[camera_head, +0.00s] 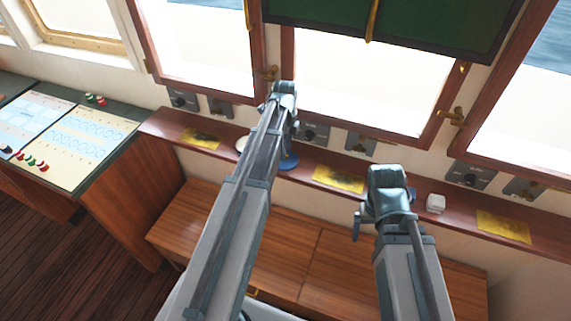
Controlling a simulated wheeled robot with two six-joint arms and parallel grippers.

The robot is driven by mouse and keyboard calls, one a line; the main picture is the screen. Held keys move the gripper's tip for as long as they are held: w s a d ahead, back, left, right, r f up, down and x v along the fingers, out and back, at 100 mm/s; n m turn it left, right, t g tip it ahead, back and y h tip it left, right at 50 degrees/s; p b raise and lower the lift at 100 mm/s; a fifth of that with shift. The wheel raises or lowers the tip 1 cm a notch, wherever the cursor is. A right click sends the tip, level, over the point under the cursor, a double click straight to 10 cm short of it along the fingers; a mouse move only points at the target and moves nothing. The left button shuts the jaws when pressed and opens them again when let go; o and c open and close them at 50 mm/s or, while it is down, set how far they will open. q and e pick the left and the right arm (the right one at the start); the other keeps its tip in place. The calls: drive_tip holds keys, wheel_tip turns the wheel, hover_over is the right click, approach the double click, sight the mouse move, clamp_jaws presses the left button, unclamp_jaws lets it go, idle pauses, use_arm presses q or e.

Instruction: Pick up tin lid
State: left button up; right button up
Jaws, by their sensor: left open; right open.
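No thing shows clearly enough to be named the tin lid for certain. A flat, round blue thing (289,162) lies on the wooden window ledge, partly hidden by my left arm. A pale round thing (241,144) shows just left of that arm, also partly hidden. My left gripper (284,98) is open, at the far end of its arm, in front of the window and above the ledge in the picture. My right gripper (386,200) is open, in front of the ledge at right of centre. The fingertips of both are hard to make out. I see nothing held.
The ledge (420,184) runs along the wall beneath the windows. Yellow sheets (340,178) and a small white box (436,203) lie on it. Wooden cabinets (330,250) stand below. A control console (70,130) stands at left. A green panel (390,25) hangs above.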

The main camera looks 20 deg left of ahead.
use_arm(q)
wheel_tip(320, 180, down, 2)
drive_tip(key=shift+f+b, duration=0.15)
drive_tip(key=shift+b, duration=0.45)
clamp_jaws()
